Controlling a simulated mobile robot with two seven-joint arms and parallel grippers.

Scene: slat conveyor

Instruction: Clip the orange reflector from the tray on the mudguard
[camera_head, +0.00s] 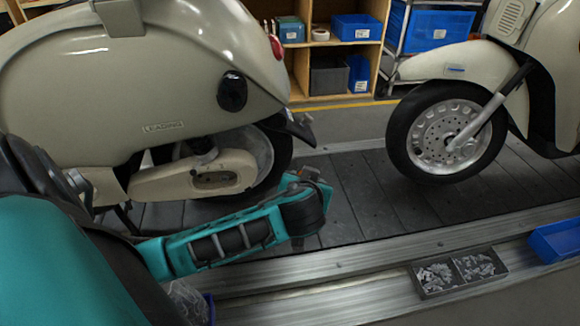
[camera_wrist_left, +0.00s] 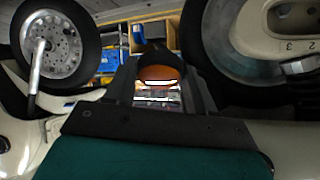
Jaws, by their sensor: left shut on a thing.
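The orange reflector (camera_wrist_left: 158,74) shows in the left wrist view, held between the fingers of my left gripper (camera_wrist_left: 158,80). A dark rounded part, probably the mudguard, lies right behind the reflector's upper edge; I cannot tell whether they touch. In the head view the black mudguard (camera_head: 297,128) sticks out behind the rear wheel of the left cream scooter (camera_head: 140,75). My left wrist is just below and in front of it, and the reflector cannot be made out there. A blue tray (camera_head: 557,242) is at the right edge, partly cut off. My right gripper is out of view.
A grey two-part box (camera_head: 458,272) of small metal parts sits on the conveyor's metal edge. A second scooter's front wheel (camera_head: 447,132) stands to the right. Slats (camera_head: 380,195) between the scooters are clear. Shelves with blue bins (camera_head: 356,27) are behind.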

